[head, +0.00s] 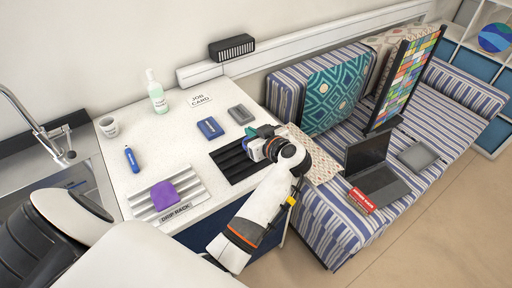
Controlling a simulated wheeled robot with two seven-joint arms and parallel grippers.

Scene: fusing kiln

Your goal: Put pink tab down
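I cannot make out a pink tab anywhere in the head view; if it is at my gripper, it is hidden or too small to tell. My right gripper is not in view.
A drip rack (172,214) holds a purple block (164,195). Blue (210,128) and grey (240,114) blocks lie behind the black rack. A blue bottle (132,159), cup (109,126), soap bottle (156,94) and sink (60,175) are left.

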